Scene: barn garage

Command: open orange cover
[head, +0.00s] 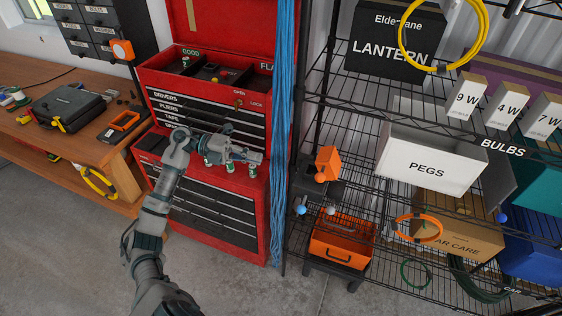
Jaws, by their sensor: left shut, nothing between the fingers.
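Several orange things show, and I cannot tell for sure which is the cover. A small boxy orange piece (327,163) stands on a dark base on the left side of the wire shelf. Another orange piece (122,50) sits on a dark upright at the back of the bench. My left gripper (257,160) is shut and empty in front of the red tool chest (205,195). It points right, to the left of the boxy orange piece and apart from it in the picture. My right gripper is out of view.
Blue cords (283,120) hang between my left gripper and the wire shelf (440,125). An orange bin (342,255) sits low. A white PEGS box (425,165) stands on the shelf. The wooden bench (60,130) is at left. The concrete floor in front is clear.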

